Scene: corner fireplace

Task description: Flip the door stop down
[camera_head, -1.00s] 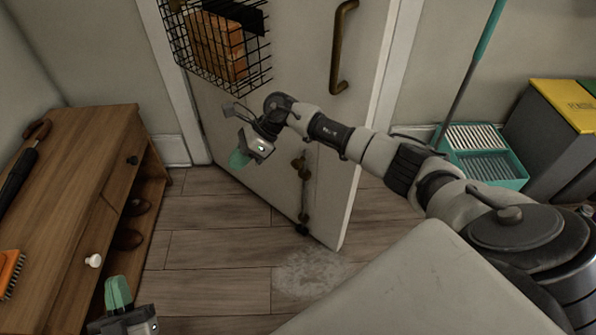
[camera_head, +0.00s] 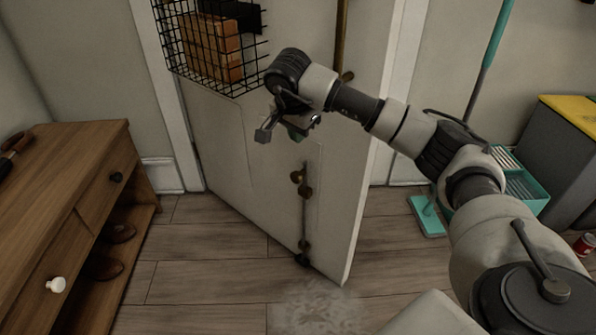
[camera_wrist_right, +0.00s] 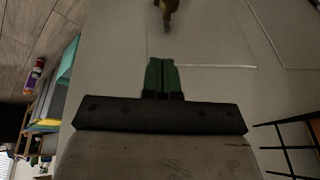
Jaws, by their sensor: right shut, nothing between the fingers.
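The door stop (camera_head: 303,215) is a dark rod with brass-coloured fittings, mounted low on the white door (camera_head: 335,215) near its free edge. It runs vertically, with its lower end close to the floor. In the right wrist view, part of the door stop (camera_wrist_right: 167,12) shows at the top, beyond the fingertips. My left gripper is out of view.
A wire basket (camera_head: 185,65) holding bricks hangs on the door, left of my right wrist. A wooden cabinet (camera_head: 70,190) stands at left. A teal mop bucket (camera_head: 525,195) and grey bin (camera_head: 560,135) are at right. Floor before the door is clear.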

